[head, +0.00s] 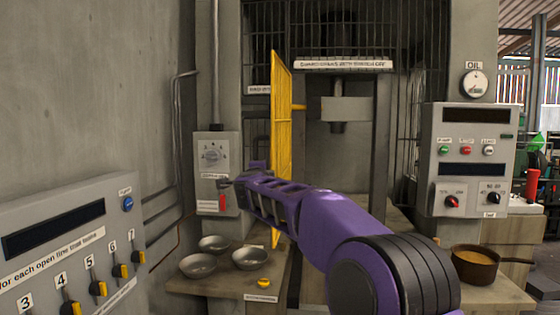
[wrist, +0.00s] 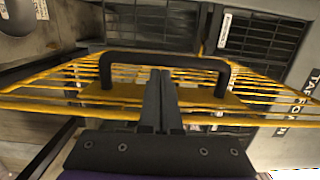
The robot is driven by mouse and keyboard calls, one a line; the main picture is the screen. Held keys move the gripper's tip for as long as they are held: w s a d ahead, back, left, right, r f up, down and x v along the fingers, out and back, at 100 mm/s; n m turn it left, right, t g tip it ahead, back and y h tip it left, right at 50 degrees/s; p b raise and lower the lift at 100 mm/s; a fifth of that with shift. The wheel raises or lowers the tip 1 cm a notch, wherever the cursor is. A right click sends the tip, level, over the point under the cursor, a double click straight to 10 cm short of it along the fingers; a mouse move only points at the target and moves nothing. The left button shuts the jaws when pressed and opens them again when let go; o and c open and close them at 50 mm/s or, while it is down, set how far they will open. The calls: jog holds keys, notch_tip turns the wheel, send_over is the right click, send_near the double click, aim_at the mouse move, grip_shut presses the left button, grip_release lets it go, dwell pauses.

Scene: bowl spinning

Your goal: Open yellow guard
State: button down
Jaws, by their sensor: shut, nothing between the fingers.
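The yellow guard (head: 281,140) is a barred panel, seen nearly edge-on in the head view. It stands out from the press front, and the opening to its right is uncovered. In the wrist view its yellow bars (wrist: 60,88) spread to both sides, with a black handle (wrist: 190,61) across the middle. My gripper (wrist: 160,74) is shut and empty, its fingertips overlapping the handle in that view. I cannot tell whether they touch it. In the head view my gripper (head: 224,183) reaches to the left past the guard, and my arm hides the guard's lower part.
Metal bowls (head: 198,265) and a yellow button (head: 263,282) are on the bench at the lower middle. A switch box (head: 214,158) is on the wall behind my gripper. A control panel (head: 466,160) and a pan (head: 475,265) are at the right. A switch console (head: 70,245) is at the left.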

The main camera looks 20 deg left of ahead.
jog(key=shift+s+a+p, duration=0.2)
jog(key=shift+a+p, duration=0.3)
jog(key=shift+a, duration=0.65)
jog(key=shift+s, duration=0.1)
jog(key=b+v, duration=0.4)
jog(key=v, duration=1.3)
